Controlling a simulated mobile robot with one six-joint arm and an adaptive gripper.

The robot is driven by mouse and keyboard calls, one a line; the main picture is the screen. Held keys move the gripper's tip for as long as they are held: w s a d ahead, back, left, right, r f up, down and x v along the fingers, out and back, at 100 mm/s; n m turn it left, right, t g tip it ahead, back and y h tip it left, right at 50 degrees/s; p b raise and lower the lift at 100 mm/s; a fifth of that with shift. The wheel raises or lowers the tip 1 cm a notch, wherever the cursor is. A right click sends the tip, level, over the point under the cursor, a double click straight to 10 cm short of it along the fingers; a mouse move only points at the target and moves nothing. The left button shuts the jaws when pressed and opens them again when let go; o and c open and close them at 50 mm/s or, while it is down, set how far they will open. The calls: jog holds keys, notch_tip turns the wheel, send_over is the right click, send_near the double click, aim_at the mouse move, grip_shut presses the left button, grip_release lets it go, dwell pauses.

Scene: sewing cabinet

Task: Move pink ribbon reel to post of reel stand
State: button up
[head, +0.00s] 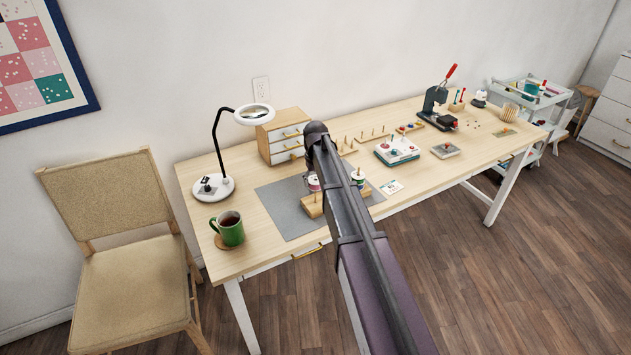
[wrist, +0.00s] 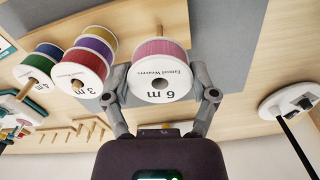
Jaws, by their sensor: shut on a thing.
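The pink ribbon reel (wrist: 160,50), with a white face marked "6 m", is between the two fingers of my gripper (wrist: 163,93), which is shut on its rim. The reel stand (head: 311,207) has a wooden base partly hidden behind my arm. Its other posts carry stacked reels: one stack (wrist: 84,70), marked "3 m", is left of the pink reel in the wrist view, and another (wrist: 38,70) lies farther left.
A grey mat (head: 279,208) lies under the stand area. A green mug (head: 230,231) and a lamp (head: 213,187) are to the left. A small drawer cabinet (head: 283,136) stands behind. A peg rack (head: 372,136) and a boxed device (head: 397,151) are to the right.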

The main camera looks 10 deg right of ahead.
jog(key=shift+f+b, duration=0.35)
jog(key=shift+f, duration=0.05)
dwell(0.4)
jog(key=o, duration=0.9)
jog(key=shift+c, duration=0.2)
jog(key=shift+r, duration=0.1)
notch_tip(320, 180, up, 9)
jog(key=p, duration=0.9)
jog(key=shift+r+p, duration=0.2)
jog(key=shift+p, duration=0.1)
jog(key=shift+f+b, duration=0.45)
jog(key=shift+f, duration=0.05)
